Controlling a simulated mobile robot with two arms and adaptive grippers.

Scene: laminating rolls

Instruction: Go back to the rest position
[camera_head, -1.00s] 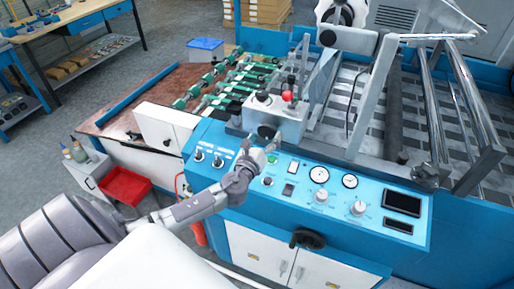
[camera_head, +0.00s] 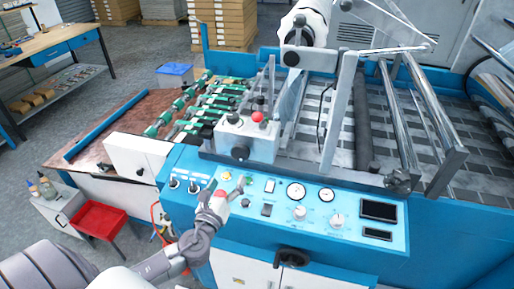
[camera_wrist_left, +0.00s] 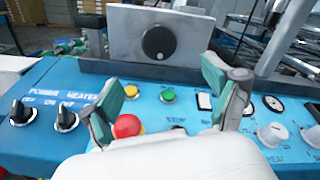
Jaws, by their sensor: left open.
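My left gripper (camera_head: 229,187) is open and empty over the blue control panel (camera_head: 345,232) of the laminating machine. In the left wrist view its two green-padded fingers (camera_wrist_left: 168,100) are spread wide apart. A red button (camera_wrist_left: 127,126) shows beside the left finger, partly hidden by the gripper. A green button (camera_wrist_left: 167,95) shows between the fingers, farther off. I cannot tell whether the gripper touches the panel. My right gripper is not in view.
A grey box with a red knob (camera_head: 258,116) rises behind the panel. Black switches (camera_wrist_left: 66,119) lie left of the gripper, gauges (camera_head: 296,191) right. A red bin (camera_head: 99,221) stands on the floor at left. Metal rollers (camera_head: 434,105) are at right.

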